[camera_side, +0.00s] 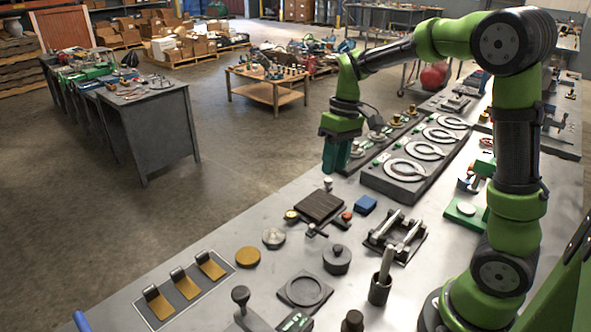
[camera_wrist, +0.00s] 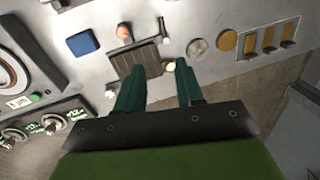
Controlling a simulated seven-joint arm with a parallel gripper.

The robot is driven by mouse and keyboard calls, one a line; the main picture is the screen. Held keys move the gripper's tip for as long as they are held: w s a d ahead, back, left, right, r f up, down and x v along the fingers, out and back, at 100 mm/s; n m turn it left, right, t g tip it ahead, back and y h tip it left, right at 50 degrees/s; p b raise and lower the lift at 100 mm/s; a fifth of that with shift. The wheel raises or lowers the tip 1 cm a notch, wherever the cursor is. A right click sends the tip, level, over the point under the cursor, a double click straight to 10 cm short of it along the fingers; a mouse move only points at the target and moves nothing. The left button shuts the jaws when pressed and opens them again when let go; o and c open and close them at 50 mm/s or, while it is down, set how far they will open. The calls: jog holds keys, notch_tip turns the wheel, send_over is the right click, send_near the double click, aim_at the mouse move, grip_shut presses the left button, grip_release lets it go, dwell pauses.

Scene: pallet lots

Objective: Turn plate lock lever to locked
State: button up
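A dark brown ribbed plate (camera_side: 320,207) lies on the grey bench, and it shows in the wrist view (camera_wrist: 128,62). A small lever with a dark handle (camera_side: 318,231) sits at its near edge and is probably the plate lock lever; it appears as a pale-ended bar in the wrist view (camera_wrist: 163,31). Its lock position cannot be told. My gripper (camera_side: 336,168) is in the air above and behind the plate. Its green fingers (camera_wrist: 160,69) are apart and empty, touching nothing.
A blue block (camera_side: 365,204) and a rack with two pale bars (camera_side: 396,236) lie right of the plate. A grey disc (camera_side: 273,238), a lidded pot (camera_side: 337,259) and yellow pedals (camera_side: 186,284) stand nearer. Panels with ring-shaped parts (camera_side: 405,169) are behind right.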

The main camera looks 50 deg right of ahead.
send_near(319, 233)
jog(key=shift+n, duration=0.4)
jog(key=f, duration=0.7)
jog(key=shift+a+f, duration=0.15)
jog(key=shift+a, duration=0.15)
grip_shut()
